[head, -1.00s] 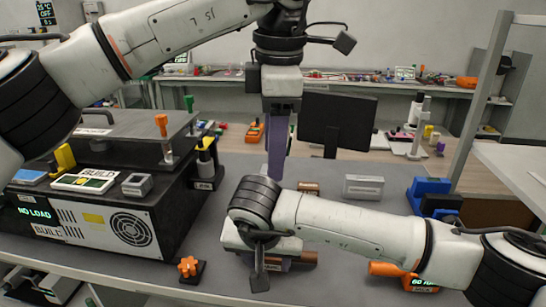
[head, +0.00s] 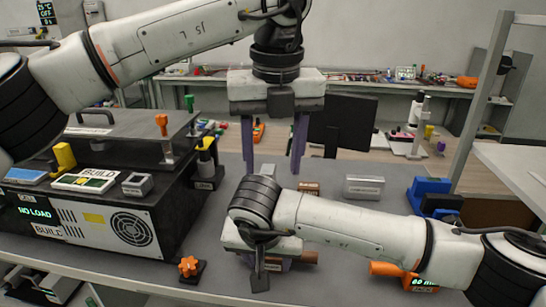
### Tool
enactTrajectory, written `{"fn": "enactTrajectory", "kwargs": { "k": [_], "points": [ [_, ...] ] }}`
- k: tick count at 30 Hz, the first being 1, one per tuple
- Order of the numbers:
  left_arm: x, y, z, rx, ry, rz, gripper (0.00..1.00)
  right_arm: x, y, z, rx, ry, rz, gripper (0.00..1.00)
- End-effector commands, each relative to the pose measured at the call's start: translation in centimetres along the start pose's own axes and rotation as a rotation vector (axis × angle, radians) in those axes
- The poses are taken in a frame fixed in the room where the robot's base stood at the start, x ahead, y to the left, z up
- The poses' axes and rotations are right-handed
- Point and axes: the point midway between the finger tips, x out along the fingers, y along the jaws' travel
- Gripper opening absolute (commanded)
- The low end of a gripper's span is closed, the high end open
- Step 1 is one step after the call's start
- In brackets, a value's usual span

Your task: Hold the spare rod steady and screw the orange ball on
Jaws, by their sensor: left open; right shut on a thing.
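My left gripper (head: 272,165) hangs fingers down above the table, open, its two purple fingers wide apart with nothing between them. My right gripper (head: 272,264) is low over the table near the front and is shut on a brown rod-like piece (head: 303,257), whose end sticks out to the right; its grip is mostly hidden by my wrist. An orange lobed knob (head: 188,265) sits on a small black base left of my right gripper. An orange knob (head: 161,119) tops a lever on the black machine.
The black machine (head: 95,225) with a fan grille fills the table's left. A grey labelled block (head: 364,187), a small brown block (head: 309,188) and a blue fixture (head: 428,193) stand behind my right arm. An orange device (head: 385,269) lies at the front right.

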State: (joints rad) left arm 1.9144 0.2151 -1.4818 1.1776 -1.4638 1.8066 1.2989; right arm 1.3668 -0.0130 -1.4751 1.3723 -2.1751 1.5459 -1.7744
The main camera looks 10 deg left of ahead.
Motion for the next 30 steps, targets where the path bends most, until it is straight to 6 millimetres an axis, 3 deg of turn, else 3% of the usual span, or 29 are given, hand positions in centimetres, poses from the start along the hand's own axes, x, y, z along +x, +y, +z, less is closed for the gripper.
{"fn": "enactTrajectory", "kwargs": {
  "k": [5,18,24,30],
  "points": [
    [2.1,0.1,0.0,-0.007,0.002,0.003,0.51,0.0,0.0,0.0,0.0,0.001,0.0,0.15],
    [9.9,0.1,-0.1,-0.004,0.002,0.001,0.51,0.0,0.0,0.0,0.0,0.001,0.0,0.15],
    [11.6,0.0,0.0,-0.004,0.0,0.001,0.51,0.0,0.0,0.0,0.0,0.001,0.0,0.15],
    [11.8,0.0,0.0,-0.004,-0.001,0.0,0.51,0.0,0.0,0.0,0.0,0.001,0.0,0.15]
  ]
}}
